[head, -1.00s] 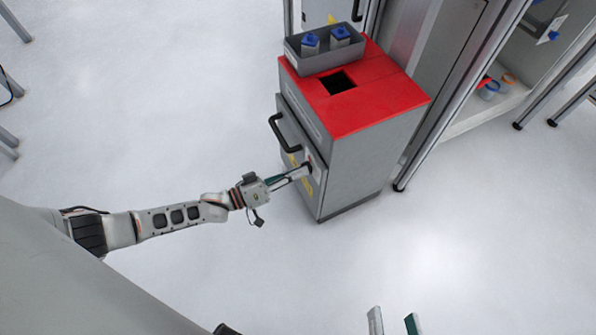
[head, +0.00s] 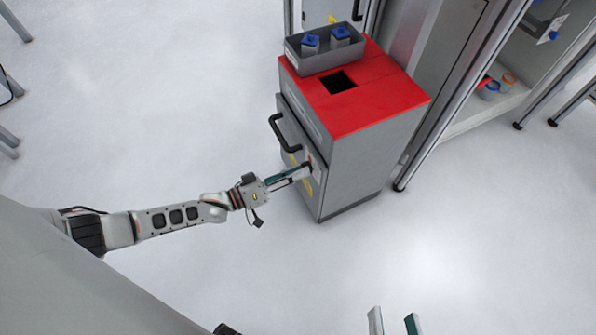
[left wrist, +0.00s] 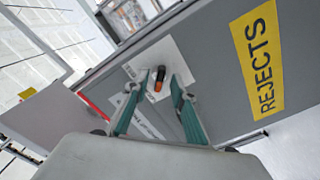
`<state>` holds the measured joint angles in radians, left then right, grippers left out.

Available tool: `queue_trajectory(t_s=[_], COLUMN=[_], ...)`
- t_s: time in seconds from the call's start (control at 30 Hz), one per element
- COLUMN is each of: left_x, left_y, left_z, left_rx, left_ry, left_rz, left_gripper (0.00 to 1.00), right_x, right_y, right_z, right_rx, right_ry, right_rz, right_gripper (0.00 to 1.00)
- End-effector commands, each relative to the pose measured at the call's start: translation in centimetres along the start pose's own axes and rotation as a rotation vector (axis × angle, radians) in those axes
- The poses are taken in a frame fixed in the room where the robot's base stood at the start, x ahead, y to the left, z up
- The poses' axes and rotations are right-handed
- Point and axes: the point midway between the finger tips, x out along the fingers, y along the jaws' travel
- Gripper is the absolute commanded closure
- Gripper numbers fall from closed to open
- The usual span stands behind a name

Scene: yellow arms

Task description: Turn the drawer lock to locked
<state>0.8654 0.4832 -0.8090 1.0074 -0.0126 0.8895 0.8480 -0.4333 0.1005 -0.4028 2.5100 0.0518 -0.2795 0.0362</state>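The drawer lock (left wrist: 158,79) is a small dark knob with an orange part, on a white plate on the grey drawer front (left wrist: 205,62). It shows in the left wrist view; in the head view my gripper hides it. My left gripper (head: 305,169) reaches the front of the grey cabinet (head: 362,165). In the left wrist view its two teal fingers (left wrist: 156,84) stand apart on either side of the lock, with visible gaps between them and the knob. My right gripper (head: 394,321) is open and empty at the bottom edge of the head view, away from the cabinet.
A black handle (head: 284,133) sticks out of the cabinet front near the left gripper. A yellow REJECTS label (left wrist: 258,52) is beside the lock. A grey bin (head: 325,58) with blue-capped items stands on the red top (head: 375,100). The floor left of the cabinet is clear.

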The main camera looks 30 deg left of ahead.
Motion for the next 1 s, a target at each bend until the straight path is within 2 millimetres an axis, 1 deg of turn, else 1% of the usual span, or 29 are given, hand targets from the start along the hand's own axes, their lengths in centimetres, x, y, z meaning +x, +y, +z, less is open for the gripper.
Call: queue_trajectory(t_s=[0.17, 0.4, 0.5, 0.6, 0.77, 1.0], left_x=[-2.6, -7.5, -9.2, -10.5, -11.6, -11.8], left_y=[-0.1, -0.1, -0.1, -0.1, 0.0, 0.0], left_z=[0.1, 0.1, 0.1, 0.1, 0.0, 0.0], left_rx=[0.0, 0.0, 0.0, -0.001, 0.0, 0.0], left_ry=[-0.003, -0.003, -0.003, -0.002, -0.001, 0.0], left_rz=[-0.003, -0.003, -0.003, -0.002, -0.001, 0.0], left_gripper=[0.75, 0.75, 0.75, 0.75, 0.75, 0.75], right_x=[0.0, 0.0, 0.0, 0.0, 0.0, 0.0], right_y=[0.0, 0.0, 0.0, 0.0, 0.0, 0.0], right_z=[0.0, 0.0, 0.0, 0.0, 0.0, -0.1], right_rx=[0.0, 0.0, 0.0, 0.0, 0.0, 0.0], right_ry=[0.0, 0.001, 0.001, 0.001, 0.001, 0.002], right_rz=[-0.001, -0.001, -0.001, -0.001, -0.001, -0.002], right_gripper=[0.6, 0.6, 0.6, 0.6, 0.6, 0.6])
